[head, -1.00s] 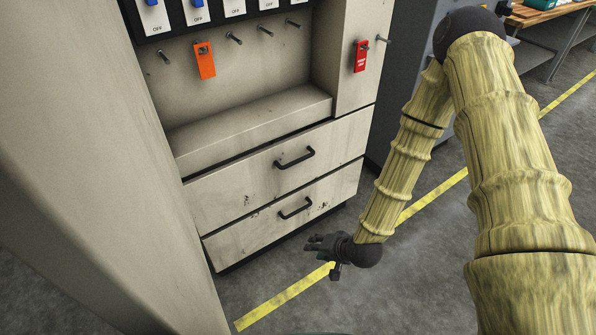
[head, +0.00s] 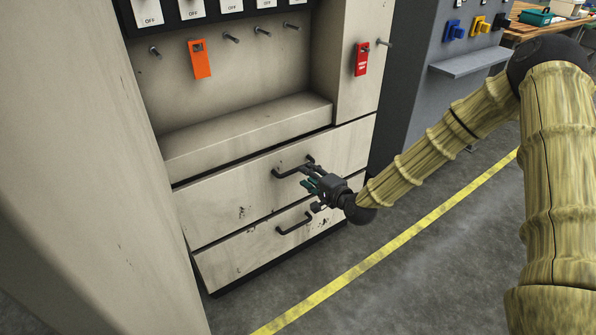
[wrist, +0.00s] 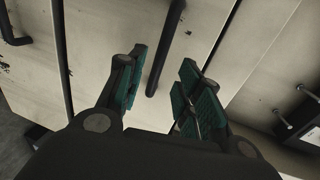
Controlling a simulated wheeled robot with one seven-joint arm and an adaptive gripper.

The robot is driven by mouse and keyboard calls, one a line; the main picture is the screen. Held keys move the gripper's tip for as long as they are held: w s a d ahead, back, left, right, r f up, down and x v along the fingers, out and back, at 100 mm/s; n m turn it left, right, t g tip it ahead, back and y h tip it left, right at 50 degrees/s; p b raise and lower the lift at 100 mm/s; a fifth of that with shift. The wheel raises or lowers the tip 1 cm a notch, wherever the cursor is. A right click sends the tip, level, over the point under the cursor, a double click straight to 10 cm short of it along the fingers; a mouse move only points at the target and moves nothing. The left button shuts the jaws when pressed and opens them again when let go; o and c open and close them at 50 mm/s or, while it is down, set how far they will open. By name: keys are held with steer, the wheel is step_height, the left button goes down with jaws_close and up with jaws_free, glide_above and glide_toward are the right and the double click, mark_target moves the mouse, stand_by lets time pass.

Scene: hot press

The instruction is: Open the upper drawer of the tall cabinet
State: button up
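The tall cabinet (head: 345,100) is beige, with two drawers at its base. The upper drawer (head: 225,200) looks flush and shut, and its black bar handle (head: 283,173) is partly hidden by my gripper. The lower drawer (head: 240,255) below also looks shut. My gripper (head: 307,181) is at the right part of the upper handle. In the wrist view my gripper (wrist: 163,88) is open, with its teal-padded fingers apart. The upper handle (wrist: 166,48) shows in the gap between them. I cannot tell whether either finger touches it.
The lower drawer's handle (head: 293,225) is just below my gripper. An orange tag (head: 200,60) and a red tag (head: 361,60) hang on pegs above. A grey cabinet (head: 425,90) stands to the right. The floor beside the yellow line (head: 385,245) is clear.

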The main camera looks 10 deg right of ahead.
mark_target(283, 170)
steer(key=shift+b+x, duration=0.3)
steer(key=shift+x, duration=3.1)
jaws_close()
